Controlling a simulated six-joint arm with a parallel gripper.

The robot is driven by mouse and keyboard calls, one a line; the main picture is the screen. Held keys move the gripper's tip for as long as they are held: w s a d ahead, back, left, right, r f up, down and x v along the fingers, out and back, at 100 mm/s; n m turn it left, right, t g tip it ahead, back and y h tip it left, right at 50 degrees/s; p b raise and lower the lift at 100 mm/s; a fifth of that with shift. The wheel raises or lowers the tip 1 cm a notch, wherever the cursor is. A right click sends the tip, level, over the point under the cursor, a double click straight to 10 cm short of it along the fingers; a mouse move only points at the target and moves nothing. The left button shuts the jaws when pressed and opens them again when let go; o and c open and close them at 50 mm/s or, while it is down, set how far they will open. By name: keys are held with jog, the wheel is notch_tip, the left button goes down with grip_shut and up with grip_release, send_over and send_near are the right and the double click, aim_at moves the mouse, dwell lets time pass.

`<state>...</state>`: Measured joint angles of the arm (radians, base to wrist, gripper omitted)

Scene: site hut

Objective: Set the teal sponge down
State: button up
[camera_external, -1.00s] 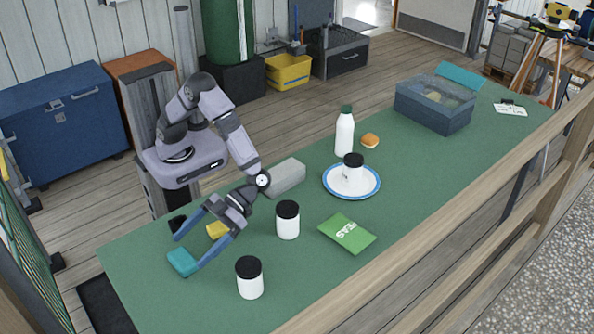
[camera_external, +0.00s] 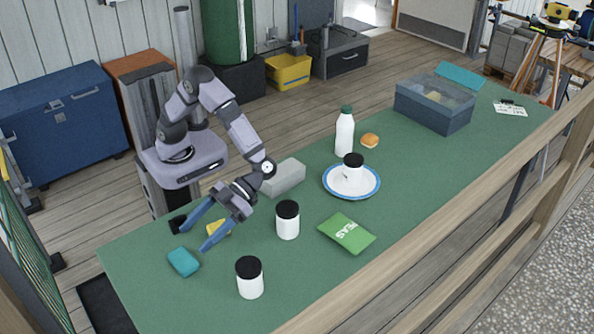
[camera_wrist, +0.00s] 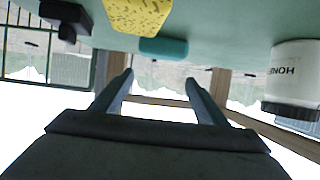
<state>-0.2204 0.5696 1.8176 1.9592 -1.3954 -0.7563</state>
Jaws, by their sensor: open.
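The teal sponge (camera_external: 184,262) lies on the green table (camera_external: 140,257) near its left end. It also shows in the wrist view (camera_wrist: 163,48), beyond my fingertips. My gripper (camera_external: 193,237) is open and empty, apart from the sponge and a little above the table. The two fingers are spread in the wrist view (camera_wrist: 160,76), with nothing between them.
A yellow sponge (camera_external: 217,228) and a small black object (camera_external: 178,223) lie near my gripper. White jars with black lids (camera_external: 288,221) (camera_external: 250,279) stand to the right. A grey block (camera_external: 284,177) lies behind. A green peas packet (camera_external: 347,233) lies farther right.

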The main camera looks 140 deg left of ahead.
jog(key=w+d+r+n+t+h+p, duration=0.1)
jog(key=w+d+r+n+t+p, duration=0.25)
jog(key=d+r+t, duration=0.4)
jog(key=w+d+r+n+t+h+p, duration=0.15)
jog(key=d+r+n+t, duration=0.3)
jog(key=d+r, duration=0.55)
jog(key=n+y+p, duration=0.6)
jog(key=n+y, duration=0.4)
jog(key=y, duration=0.7)
send_near(176, 250)
jog(key=shift+t, duration=0.3)
jog(key=x, duration=0.4)
jog(key=shift+w+f, duration=0.1)
jog(key=shift+f, duration=0.2)
jog(key=shift+p+x, duration=0.9)
jog(key=shift+x, duration=2.7)
